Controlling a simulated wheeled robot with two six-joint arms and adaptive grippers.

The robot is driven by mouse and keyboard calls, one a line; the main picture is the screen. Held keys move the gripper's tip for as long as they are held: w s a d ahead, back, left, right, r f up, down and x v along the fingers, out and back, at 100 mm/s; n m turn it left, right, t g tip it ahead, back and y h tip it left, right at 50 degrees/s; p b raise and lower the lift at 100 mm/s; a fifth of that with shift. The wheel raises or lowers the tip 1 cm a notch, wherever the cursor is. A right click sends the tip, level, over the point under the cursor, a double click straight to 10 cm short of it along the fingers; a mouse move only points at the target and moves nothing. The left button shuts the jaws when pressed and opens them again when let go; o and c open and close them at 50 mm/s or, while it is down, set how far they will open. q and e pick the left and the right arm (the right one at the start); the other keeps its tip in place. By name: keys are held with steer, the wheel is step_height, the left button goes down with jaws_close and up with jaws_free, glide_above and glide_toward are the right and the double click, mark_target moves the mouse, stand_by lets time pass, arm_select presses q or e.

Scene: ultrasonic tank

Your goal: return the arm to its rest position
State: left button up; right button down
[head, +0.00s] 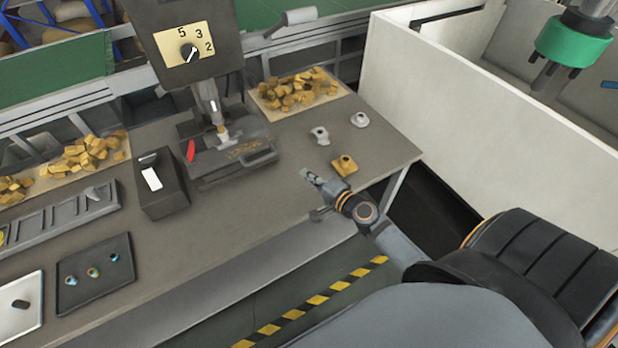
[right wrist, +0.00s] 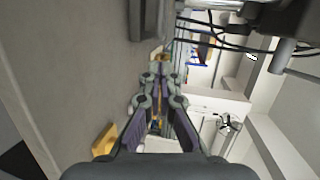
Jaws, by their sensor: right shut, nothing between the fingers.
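My right gripper (head: 312,178) is over the front right part of the grey workbench (head: 240,215), near its front edge. Its fingers are closed together with nothing between them. In the right wrist view the fingers (right wrist: 158,82) point straight ahead, shut and empty. A yellow fitting (head: 344,165) is on the bench just beyond the gripper, apart from it in the head view. A yellow piece also shows at the lower left of the right wrist view (right wrist: 104,138). My left gripper is not in view.
A machine with a dial (head: 188,48) stands at the back of the bench. Two pale fittings (head: 320,136) (head: 360,119) sit behind the yellow one. A black box (head: 158,185) and a dark tray (head: 95,278) are left. A white wall (head: 480,130) rises at right.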

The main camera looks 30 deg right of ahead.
steer(key=s+a+n+g+y, duration=0.3)
steer(key=s+a+n+g, duration=0.4)
steer(key=s+a+n, duration=0.5)
steer(key=s+d+n+g+h, duration=0.4)
steer(key=s+d+h, duration=0.4)
steer(key=d, duration=0.3)
steer(key=s+d+f+g, duration=0.1)
steer(key=d+f, duration=0.1)
steer(key=f, duration=1.2)
steer(key=s+d+f+g, duration=0.1)
steer(key=f, duration=1.2)
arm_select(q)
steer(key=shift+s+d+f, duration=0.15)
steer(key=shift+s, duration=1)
arm_select(e)
steer(key=s+d+f+g, duration=0.1)
steer(key=s+f, duration=1.5)
steer(key=s, duration=0.2)
steer(key=shift+s+d, duration=0.15)
steer(key=shift+s, duration=0.25)
steer(key=c, duration=2.1)
jaws_free()
